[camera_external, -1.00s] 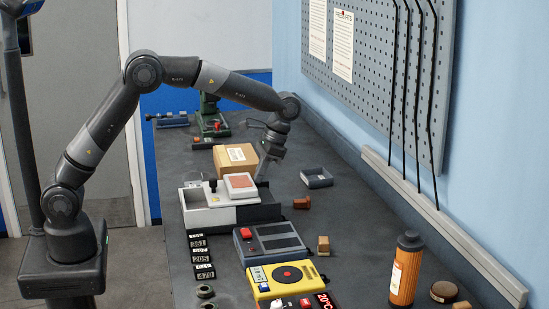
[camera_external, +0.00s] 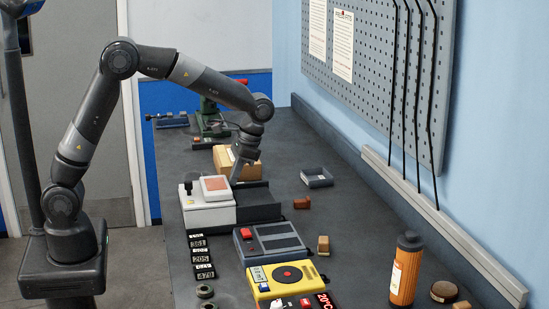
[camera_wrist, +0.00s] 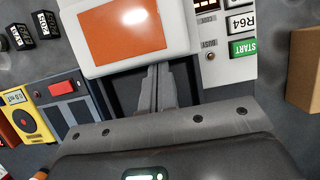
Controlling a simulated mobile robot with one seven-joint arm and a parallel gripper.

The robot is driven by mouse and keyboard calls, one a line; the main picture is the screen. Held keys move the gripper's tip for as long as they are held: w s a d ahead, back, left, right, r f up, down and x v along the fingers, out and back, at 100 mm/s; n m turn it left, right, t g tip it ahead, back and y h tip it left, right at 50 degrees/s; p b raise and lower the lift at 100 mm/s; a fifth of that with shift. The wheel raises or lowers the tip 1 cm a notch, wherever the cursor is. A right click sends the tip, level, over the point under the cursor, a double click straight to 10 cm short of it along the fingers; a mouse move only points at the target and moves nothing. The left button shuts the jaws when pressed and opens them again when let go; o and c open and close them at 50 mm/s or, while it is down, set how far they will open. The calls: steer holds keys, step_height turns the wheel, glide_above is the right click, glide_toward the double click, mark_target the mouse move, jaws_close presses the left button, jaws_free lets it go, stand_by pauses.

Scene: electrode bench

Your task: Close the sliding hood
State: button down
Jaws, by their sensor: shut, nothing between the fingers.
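The sliding hood (camera_external: 215,184) is a white cover with an orange window. It sits over the white base (camera_external: 208,215) of a bench device, and a dark open bed (camera_external: 260,205) lies bare to its right. The hood also fills the top of the wrist view (camera_wrist: 130,35). My gripper (camera_external: 234,180) is shut and empty, at the hood's right side. In the wrist view its fingertips (camera_wrist: 156,70) meet the hood's edge; I cannot tell whether they touch it.
A cardboard box (camera_external: 228,160) stands just behind the device. A grey unit with a red button (camera_external: 270,242) and a yellow meter (camera_external: 288,278) stand in front. A green START button (camera_wrist: 243,49) shows beside the hood.

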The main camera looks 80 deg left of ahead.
steer(key=shift+s+f, duration=0.15)
steer(key=shift+s, duration=0.1)
steer(key=w, duration=0.4)
steer(key=shift+w, duration=0.4)
steer(key=v, duration=0.9)
steer(key=s+r+t, duration=0.3)
steer(key=s+r, duration=0.4)
steer(key=s, duration=0.2)
steer(key=s+f+t, duration=0.2)
steer(key=s+t, duration=0.1)
steer(key=s, duration=0.9)
steer(key=s+d+f+t, duration=0.1)
steer(key=s+f+t, duration=0.1)
steer(key=s, duration=1)
steer(key=shift+t, duration=0.9)
